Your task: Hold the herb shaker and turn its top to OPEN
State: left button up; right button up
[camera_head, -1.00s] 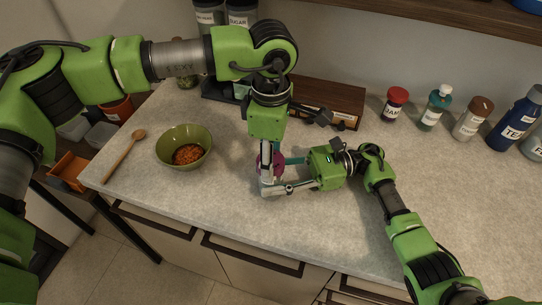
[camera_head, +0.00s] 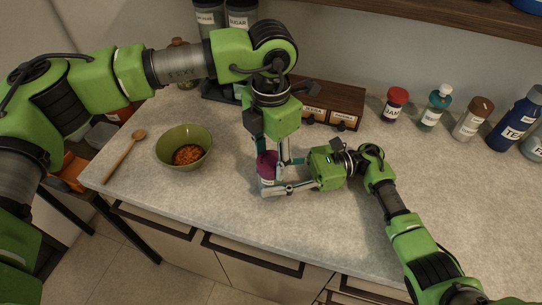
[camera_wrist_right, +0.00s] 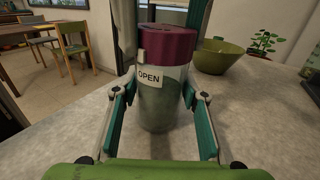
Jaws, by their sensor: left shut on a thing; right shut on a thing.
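The herb shaker (camera_wrist_right: 160,108) stands upright on the counter, with a clear body, green contents and a purple top (camera_wrist_right: 168,48). A white OPEN label (camera_wrist_right: 149,77) is on its body, and a pale tab (camera_wrist_right: 141,56) on the top's edge sits just above that label. My right gripper (camera_wrist_right: 162,110) is shut around the body from the side. My left gripper (camera_head: 268,160) comes down from above, its fingers on either side of the purple top (camera_head: 266,168), shut on it. In the head view the body is mostly hidden by the fingers.
A green bowl (camera_head: 196,138) of orange food and a wooden spoon (camera_head: 123,156) lie to the left. A wooden drawer box (camera_head: 335,97) stands behind. Several jars and bottles, including a red-lidded jar (camera_head: 394,104), line the back right. The counter's front middle is clear.

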aim_at(271, 160)
pick_arm(q)
jog(key=shift+n, duration=0.9)
jog(key=o, duration=1.1)
notch_tip(271, 160, up, 12)
